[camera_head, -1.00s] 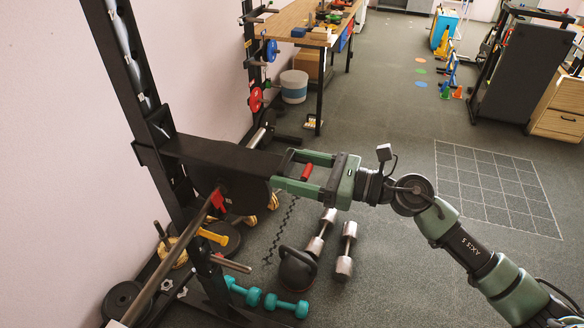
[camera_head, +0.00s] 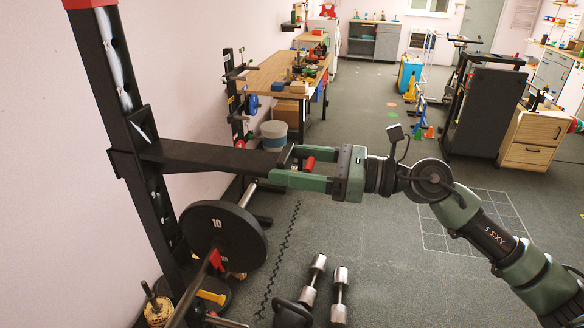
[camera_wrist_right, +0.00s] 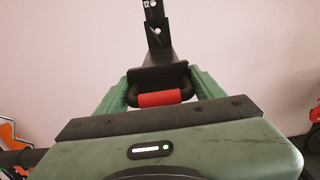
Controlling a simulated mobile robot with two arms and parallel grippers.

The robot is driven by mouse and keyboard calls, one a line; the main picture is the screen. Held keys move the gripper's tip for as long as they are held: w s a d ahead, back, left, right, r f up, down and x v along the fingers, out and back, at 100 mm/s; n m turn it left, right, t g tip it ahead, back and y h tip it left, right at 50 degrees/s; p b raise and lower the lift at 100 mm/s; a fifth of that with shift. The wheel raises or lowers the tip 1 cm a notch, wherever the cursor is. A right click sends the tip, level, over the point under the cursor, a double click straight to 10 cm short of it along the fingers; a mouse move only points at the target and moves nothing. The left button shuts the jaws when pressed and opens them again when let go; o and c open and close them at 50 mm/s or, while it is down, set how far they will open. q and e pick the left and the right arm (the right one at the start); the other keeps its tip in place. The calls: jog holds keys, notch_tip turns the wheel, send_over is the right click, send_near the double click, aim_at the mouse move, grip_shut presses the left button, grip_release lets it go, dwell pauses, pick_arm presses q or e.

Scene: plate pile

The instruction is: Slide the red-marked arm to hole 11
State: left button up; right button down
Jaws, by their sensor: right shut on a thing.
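The red-marked arm (camera_head: 210,156) is a flat black bar reaching right from a black upright (camera_head: 115,80) in the head view. Its sleeve wraps the upright. Its red grip (camera_head: 308,164) is at the free end and also shows in the right wrist view (camera_wrist_right: 159,99). My green right gripper (camera_head: 284,164) is shut on the handle end, with a finger on either side. In the wrist view (camera_wrist_right: 160,85) the upright shows holes and a "12" beside the top one (camera_wrist_right: 152,4). The hole behind the sleeve is hidden. My left gripper is not in view.
A barbell with a black "10" plate (camera_head: 225,235) and a red clip (camera_head: 215,260) lies below the arm. Dumbbells (camera_head: 339,295) and a kettlebell (camera_head: 291,315) are on the floor. A workbench (camera_head: 280,75) stands behind.

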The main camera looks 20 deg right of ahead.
aim_at(310, 170)
jog(key=shift+a+f, duration=0.1)
jog(key=c, duration=0.5)
grip_release()
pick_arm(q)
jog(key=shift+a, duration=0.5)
pick_arm(e)
jog(key=shift+s, duration=0.15)
jog(key=b+v, duration=0.5)
jog(key=v, duration=0.1)
jog(key=shift+s+d+f, duration=0.15)
jog(key=shift+s+d, duration=0.05)
jog(key=shift+d, duration=0.05)
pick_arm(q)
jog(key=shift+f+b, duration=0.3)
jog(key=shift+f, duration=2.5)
pick_arm(e)
jog(key=shift+s+d+r, duration=0.2)
jog(key=shift+s+d, duration=0.15)
jog(key=shift+d, duration=0.1)
